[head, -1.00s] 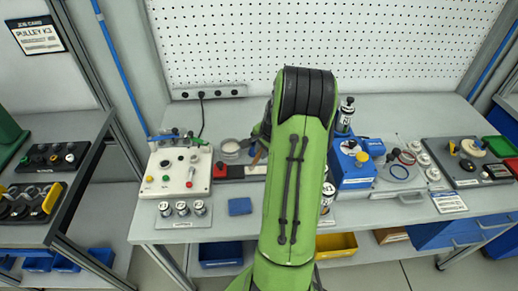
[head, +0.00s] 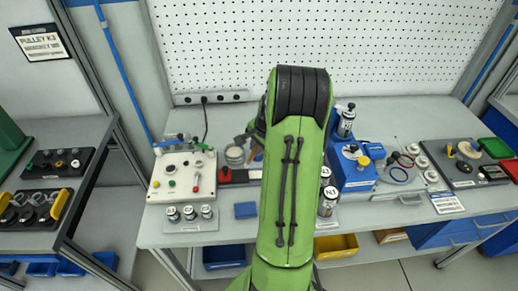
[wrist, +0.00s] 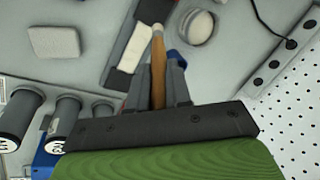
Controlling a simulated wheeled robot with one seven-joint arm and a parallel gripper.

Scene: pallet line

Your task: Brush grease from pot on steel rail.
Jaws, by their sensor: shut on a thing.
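My gripper (wrist: 157,82) is shut on a brush (wrist: 158,62), with the wooden handle between the fingers and the pale tip pointing away. In the head view my arm hides most of the gripper and brush. A round pot (wrist: 196,26) with pale content stands just right of the brush tip in the wrist view, apart from it in the picture. The pot shows in the head view (head: 235,156) left of my arm. A pale strip on a dark base, apparently the steel rail (wrist: 132,48), lies left of the brush tip. Contact with it cannot be told.
A white control box (head: 182,178) stands left of the pot, with several small jars (head: 190,213) in front. A flat blue pad (head: 246,210) lies near the front edge. A blue machine (head: 352,172) stands right of my arm. A pegboard (head: 330,45) closes the back.

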